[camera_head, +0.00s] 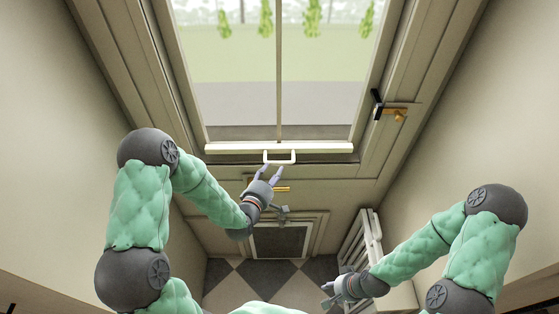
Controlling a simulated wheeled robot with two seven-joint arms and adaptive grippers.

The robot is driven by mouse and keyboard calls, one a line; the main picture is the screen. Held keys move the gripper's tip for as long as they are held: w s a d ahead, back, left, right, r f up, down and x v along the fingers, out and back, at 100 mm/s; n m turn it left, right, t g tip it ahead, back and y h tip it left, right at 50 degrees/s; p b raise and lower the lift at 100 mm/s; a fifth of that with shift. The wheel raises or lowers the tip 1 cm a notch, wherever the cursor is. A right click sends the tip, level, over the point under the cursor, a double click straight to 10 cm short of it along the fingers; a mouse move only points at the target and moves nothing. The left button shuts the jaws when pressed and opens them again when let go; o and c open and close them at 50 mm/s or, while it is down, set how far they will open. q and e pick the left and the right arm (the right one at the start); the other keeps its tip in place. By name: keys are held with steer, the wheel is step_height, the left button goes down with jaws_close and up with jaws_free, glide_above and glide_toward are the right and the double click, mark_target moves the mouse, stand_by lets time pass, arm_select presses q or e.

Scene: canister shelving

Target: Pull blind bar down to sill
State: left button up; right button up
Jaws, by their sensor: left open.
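The white blind bar (230,147) runs level across the bottom of the window, in front of the lower frame. A small white U-shaped handle (280,162) hangs from its middle. My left gripper (270,173) is open and empty, just below the handle, with its fingertips pointing up toward it. Whether a fingertip touches the handle I cannot tell. The sill is not clearly distinct from the dark lower frame edge (330,134). My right gripper (327,291) is low at the right, away from the bar, and its fingers are too small to read.
The window (230,95) sits in a door with a brass and black latch (395,112) at the right. A brass handle (282,189) is behind my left gripper. A dark panel (279,241) is low in the door. White slatted shelving (358,245) stands at the right.

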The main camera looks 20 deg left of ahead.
mark_target(279, 163)
arm_select(q)
steer(key=x, duration=0.7)
steer(key=shift+c, duration=0.3)
jaws_close()
